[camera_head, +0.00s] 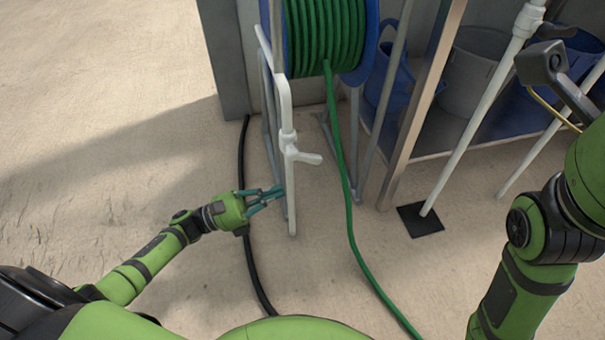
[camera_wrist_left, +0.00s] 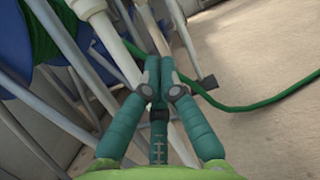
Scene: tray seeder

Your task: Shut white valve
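The white valve (camera_head: 288,136) sits on a white upright pipe in front of the green hose reel in the head view. Its lever (camera_head: 305,157) sticks out to the right, roughly crosswise to the pipe. My left gripper (camera_head: 281,190) is below the valve, close to the lower pipe on its left side. Its teal fingers come together at the tips and look shut with nothing between them. The fingers (camera_wrist_left: 158,68) also show in the left wrist view, with white pipe behind them; whether they touch it I cannot tell.
A blue hose reel (camera_head: 370,30) with green hose (camera_head: 341,145) stands behind the pipe. A black cable (camera_head: 243,165) runs on the floor. At right are a shelf post (camera_head: 421,100), a grey bucket (camera_head: 470,75) and a slanted white pole (camera_head: 470,135). Floor at left is clear.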

